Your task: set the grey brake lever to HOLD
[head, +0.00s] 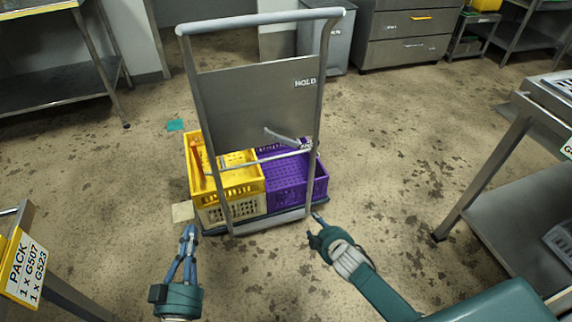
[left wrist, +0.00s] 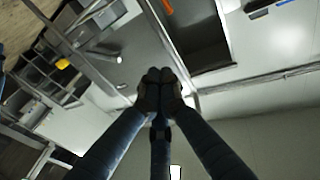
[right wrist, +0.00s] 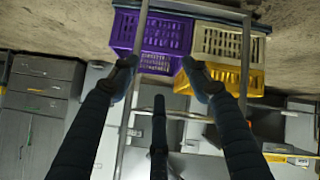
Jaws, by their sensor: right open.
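The grey brake lever (head: 282,136) is on the cart's upright metal panel (head: 245,105), low and right of its middle. It slants down to the right, its right end by a small, hard-to-read label (head: 306,146). The HOLD label (head: 305,82) is higher up near the panel's right edge. My left gripper (head: 188,232) is in front of the cart's lower left side, apart from the lever; its fingertips meet in the left wrist view (left wrist: 160,88). My right gripper (head: 316,226) is by the cart's lower right corner, with fingers apart and empty in the right wrist view (right wrist: 160,78).
The cart has a tubular push handle (head: 262,19) and carries yellow (head: 240,180), cream (head: 232,210) and purple (head: 295,180) crates. A metal table (head: 500,165) stands at right and a shelf (head: 60,85) at far left. The stained floor around the cart is mostly clear.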

